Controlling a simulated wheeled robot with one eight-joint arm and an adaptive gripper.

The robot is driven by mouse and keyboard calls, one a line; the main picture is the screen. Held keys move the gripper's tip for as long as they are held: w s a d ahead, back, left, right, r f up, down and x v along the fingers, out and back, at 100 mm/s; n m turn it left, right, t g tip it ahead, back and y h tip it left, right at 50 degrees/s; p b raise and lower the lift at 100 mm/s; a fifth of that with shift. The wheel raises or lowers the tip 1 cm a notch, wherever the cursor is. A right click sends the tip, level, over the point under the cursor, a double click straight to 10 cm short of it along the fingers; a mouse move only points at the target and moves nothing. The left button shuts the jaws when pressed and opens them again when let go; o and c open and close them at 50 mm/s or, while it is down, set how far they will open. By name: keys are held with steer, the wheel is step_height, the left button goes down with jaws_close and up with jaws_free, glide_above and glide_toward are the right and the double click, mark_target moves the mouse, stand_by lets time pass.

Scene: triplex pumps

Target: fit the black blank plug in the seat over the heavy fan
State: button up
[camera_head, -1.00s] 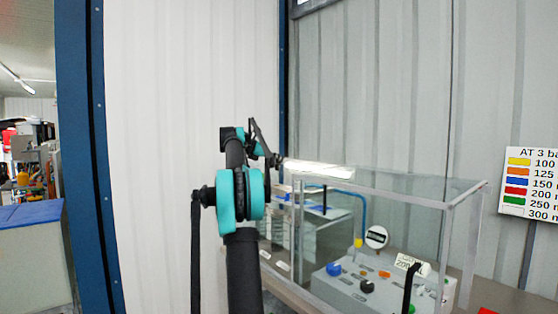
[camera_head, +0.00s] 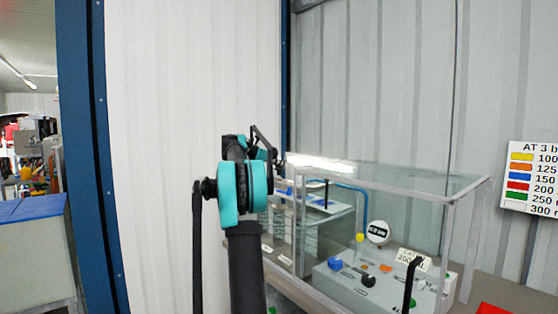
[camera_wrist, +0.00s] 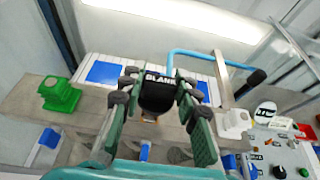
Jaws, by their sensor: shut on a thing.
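In the wrist view my gripper (camera_wrist: 157,88) is shut on the black blank plug (camera_wrist: 158,96), which has "BLANK" in white letters on its top edge. The plug sits between the two fingertips, above a grey-brown surface. In the head view my arm's joints largely hide the gripper, and I cannot make out the plug there. I cannot tell for certain which part is the heavy fan or where its seat is.
A clear-walled case (camera_head: 390,185) stands right of my arm. It holds a grey panel (camera_head: 350,292) with coloured knobs and a blue pipe (camera_wrist: 205,57). A green block (camera_wrist: 60,94) stands left. A colour-coded sign (camera_head: 530,178) hangs at right.

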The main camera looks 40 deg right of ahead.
mark_target(279, 174)
steer(key=shift+f, duration=0.55)
steer(key=shift+f, duration=1.8)
stand_by(0.9)
steer(key=o, duration=1.2)
steer(key=shift+a, duration=0.1)
steer(key=v, duration=1.1)
steer(key=shift+s+a+r, duration=0.15)
steer(key=shift+a+r, duration=0.05)
steer(key=shift+a, duration=0.15)
steer(key=shift+f, duration=0.1)
